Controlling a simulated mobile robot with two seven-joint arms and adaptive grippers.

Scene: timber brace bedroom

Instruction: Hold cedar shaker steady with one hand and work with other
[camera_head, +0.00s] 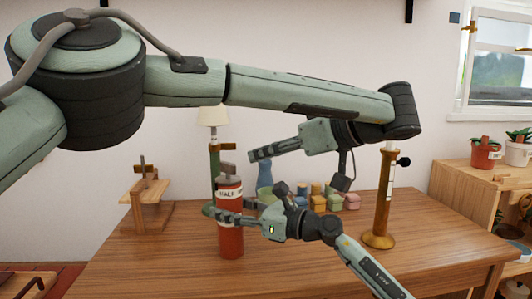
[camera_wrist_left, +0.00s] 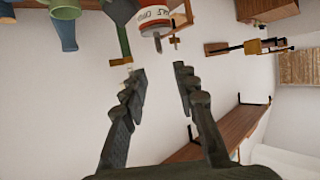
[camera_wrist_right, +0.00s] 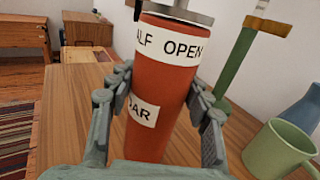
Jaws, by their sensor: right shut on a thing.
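The cedar shaker (camera_head: 231,242) is a red cylinder with a grey metal top, upright at the table's front middle. White labels on it read "HALF OPEN" and, partly hidden, "DAR" in the right wrist view (camera_wrist_right: 157,70). My right gripper (camera_head: 215,214) is shut around its body, one finger on each side. My left gripper (camera_head: 256,154) is open and empty, above and to the right of the shaker's top, apart from it. The left wrist view shows its spread fingers (camera_wrist_left: 156,76), with the shaker (camera_wrist_left: 152,17) beyond them.
A green mug (camera_wrist_right: 278,150) and a blue vase (camera_head: 265,174) stand close to the shaker. A green post (camera_head: 214,165) rises behind it. Several coloured blocks (camera_head: 335,201) lie further back. A brass column (camera_head: 382,205) stands right; a wooden stand (camera_head: 146,214) is left. The front-left tabletop is clear.

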